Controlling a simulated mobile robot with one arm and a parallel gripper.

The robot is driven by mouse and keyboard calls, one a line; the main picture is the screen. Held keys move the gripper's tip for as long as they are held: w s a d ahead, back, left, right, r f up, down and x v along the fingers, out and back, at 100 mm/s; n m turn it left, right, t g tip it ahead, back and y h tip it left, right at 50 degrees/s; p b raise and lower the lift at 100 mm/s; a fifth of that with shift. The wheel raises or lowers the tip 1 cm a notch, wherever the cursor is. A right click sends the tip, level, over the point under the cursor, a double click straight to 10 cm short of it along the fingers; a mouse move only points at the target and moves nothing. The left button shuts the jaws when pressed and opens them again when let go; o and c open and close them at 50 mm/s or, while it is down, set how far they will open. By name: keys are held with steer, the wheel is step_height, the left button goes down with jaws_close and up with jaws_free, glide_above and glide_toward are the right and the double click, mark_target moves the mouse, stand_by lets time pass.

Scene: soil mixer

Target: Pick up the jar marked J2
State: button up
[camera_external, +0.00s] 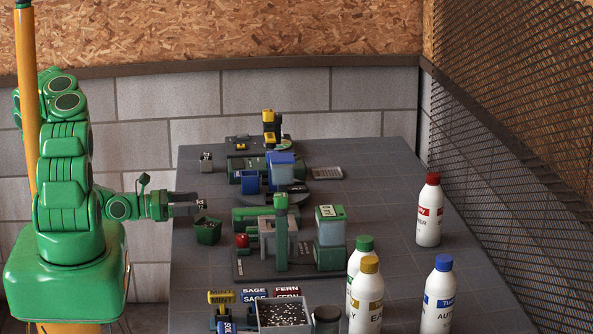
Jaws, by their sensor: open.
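My gripper (190,205) reaches in from the left over the table's left edge, its jaws open and pointing right. A small dark item with a pale marking (202,204) shows right at the fingertips, just above a dark green pot (208,231). I cannot tell whether it sits between the fingers or behind them. A similar small grey item with a pale top (206,158) stands farther back on the left edge. A dark grey lidded jar (326,320) stands at the front. No J2 marking is readable, so I cannot tell which one is J2.
A green machine (281,232) fills the table's middle, with blue and green equipment (282,165) behind it. A tray of speckled soil (284,315) is in front. White bottles with red (430,210), green (362,262), yellow (367,295) and blue caps (438,295) stand right.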

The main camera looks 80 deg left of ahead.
mark_target(204, 201)
steer(key=shift+s+f, duration=0.15)
steer(key=shift+f, duration=0.15)
steer(key=shift+w+a, duration=0.15)
steer(key=shift+w, duration=2.3)
steer(key=shift+c, duration=0.4)
steer(key=c, duration=1)
